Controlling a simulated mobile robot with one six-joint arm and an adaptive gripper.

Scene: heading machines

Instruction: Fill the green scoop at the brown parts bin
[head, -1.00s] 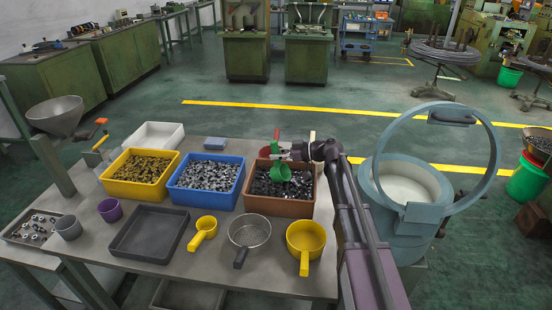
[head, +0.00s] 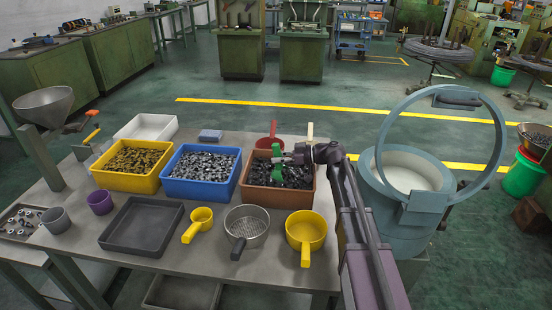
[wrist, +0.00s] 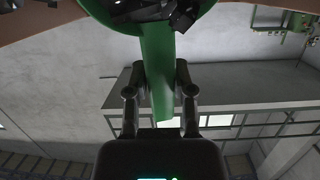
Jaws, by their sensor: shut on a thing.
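The brown parts bin (head: 268,197) stands on the table, filled with dark metal parts (head: 258,174). My gripper (head: 297,158) is over the bin and shut on the green scoop (head: 277,151). In the wrist view the scoop's green handle (wrist: 158,70) runs between the two fingers. Its bowl (wrist: 118,22) is at the top edge of that view, with dark parts showing in it. In the head view the scoop is at the parts in the bin; its lower portion is partly hidden, so its depth is unclear.
A blue bin (head: 200,187) and a yellow bin (head: 128,180) stand to the left. A red scoop (head: 269,138) is behind the brown bin. Yellow scoops, a strainer (head: 247,224) and a dark tray (head: 140,245) lie in front. A round blue-grey machine (head: 388,205) stands to the right.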

